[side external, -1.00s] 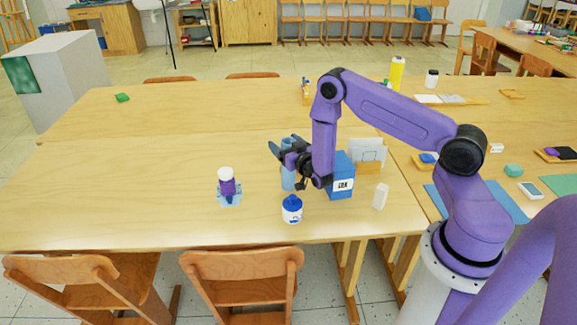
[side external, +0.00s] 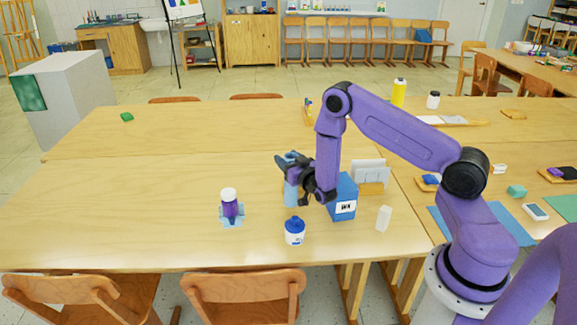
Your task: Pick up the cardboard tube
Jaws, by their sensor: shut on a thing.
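A light blue upright cylinder, which looks like the cardboard tube (side external: 291,193), stands out below the dark jaws of my gripper (side external: 293,168). My gripper is shut on its upper part, and the jaws hide some of it. The tube is upright over the near table, left of a blue box. I cannot tell clearly whether its lower end touches the table.
The blue box (side external: 343,199) with a white label is close on the right of my gripper. A white bottle with a blue cap (side external: 295,232) stands in front. A purple bottle with a white cap (side external: 229,204) is to the left. A white block (side external: 384,219) stands right.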

